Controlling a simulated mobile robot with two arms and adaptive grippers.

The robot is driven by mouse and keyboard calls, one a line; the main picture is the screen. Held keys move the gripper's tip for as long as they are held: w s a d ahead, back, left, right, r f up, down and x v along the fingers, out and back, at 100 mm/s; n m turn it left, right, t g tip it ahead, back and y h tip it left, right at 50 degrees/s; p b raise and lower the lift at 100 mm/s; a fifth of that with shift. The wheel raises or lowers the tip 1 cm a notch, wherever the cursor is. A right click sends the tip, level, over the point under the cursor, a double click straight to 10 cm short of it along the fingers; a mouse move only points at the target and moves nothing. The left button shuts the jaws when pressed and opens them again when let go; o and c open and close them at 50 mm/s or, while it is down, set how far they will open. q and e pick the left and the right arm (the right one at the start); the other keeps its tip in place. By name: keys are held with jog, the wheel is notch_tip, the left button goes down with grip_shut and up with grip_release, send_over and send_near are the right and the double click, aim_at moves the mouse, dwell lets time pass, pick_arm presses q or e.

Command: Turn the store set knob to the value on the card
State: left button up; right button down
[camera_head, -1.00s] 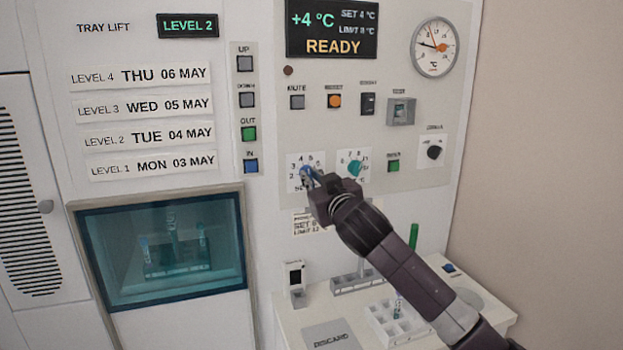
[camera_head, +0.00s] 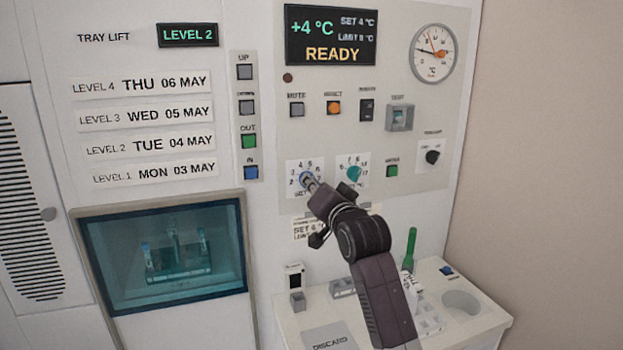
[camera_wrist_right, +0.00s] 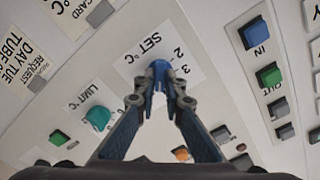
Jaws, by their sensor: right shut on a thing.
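The blue set knob (camera_head: 306,179) sits on a white numbered dial plate on the panel. In the right wrist view the knob (camera_wrist_right: 158,68) is between my fingertips, under the label SET °C. My right gripper (camera_head: 311,185) is shut on it; the fingers also show in the right wrist view (camera_wrist_right: 159,88). They cover part of the dial, and I cannot tell its pointed value. The card (camera_head: 304,229) below has SET and LIMIT lines; its digits are too blurred to read surely. The display (camera_head: 331,35) shows +4 °C, SET 4 °C and READY. My left gripper is not in view.
The teal limit knob (camera_head: 353,172) is just right of the set knob. A green button (camera_head: 392,171) and a black knob (camera_head: 432,157) are further right. Below, a ledge (camera_head: 290,322) carries racks and a green-topped thing (camera_head: 411,245). A tray window (camera_head: 90,240) is at left.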

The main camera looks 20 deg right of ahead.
jog(key=shift+m+p, duration=1.15)
jog(key=shift+m, duration=0.85)
jog(key=c, duration=2)
grip_release()
jog(key=s, duration=1.2)
jog(key=shift+d, duration=0.25)
jog(key=shift+f, duration=0.15)
